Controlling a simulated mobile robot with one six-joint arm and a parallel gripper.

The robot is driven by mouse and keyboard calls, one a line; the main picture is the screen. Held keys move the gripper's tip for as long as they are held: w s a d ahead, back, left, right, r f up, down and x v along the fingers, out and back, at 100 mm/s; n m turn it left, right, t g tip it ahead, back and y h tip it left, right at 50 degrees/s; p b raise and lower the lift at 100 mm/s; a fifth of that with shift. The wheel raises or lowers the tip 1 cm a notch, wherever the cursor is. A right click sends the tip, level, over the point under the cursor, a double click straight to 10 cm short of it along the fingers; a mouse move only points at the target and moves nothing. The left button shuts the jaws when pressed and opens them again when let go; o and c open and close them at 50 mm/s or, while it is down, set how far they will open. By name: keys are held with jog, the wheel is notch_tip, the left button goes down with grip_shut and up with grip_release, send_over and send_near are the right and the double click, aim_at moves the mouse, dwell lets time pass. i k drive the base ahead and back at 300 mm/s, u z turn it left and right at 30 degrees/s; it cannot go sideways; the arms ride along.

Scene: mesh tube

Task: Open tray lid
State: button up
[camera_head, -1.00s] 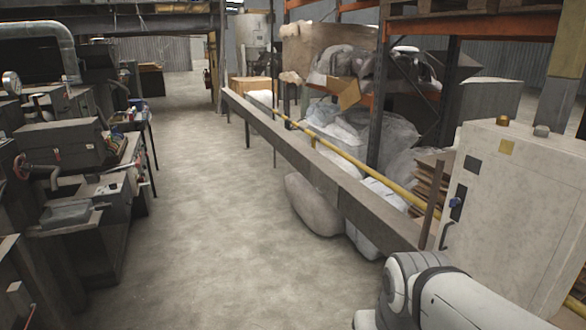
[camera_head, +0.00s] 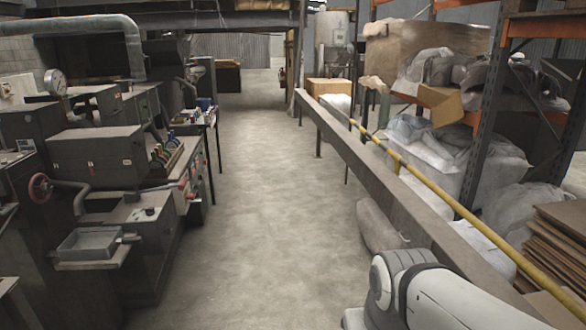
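A shallow grey metal tray (camera_head: 92,242) sits on a ledge at the front of the machine at lower left. Its raised rim shows, but I cannot tell whether its top is a lid or an open inside. My gripper is out of view. Only a white and grey rounded link of my arm shows at the lower right, far across the aisle from the tray.
Dark machines with a red handwheel (camera_head: 40,187) line the left. A long rail beam (camera_head: 400,195) and a yellow pipe (camera_head: 470,205) border the right, with racks, wrapped bundles and stacked cardboard (camera_head: 560,250) behind. The concrete aisle (camera_head: 275,200) between is clear.

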aim_at(409, 230)
jog(key=i, duration=1.55)
jog(key=z, duration=0.3)
jog(key=i, duration=1.3)
jog(key=z, duration=0.3)
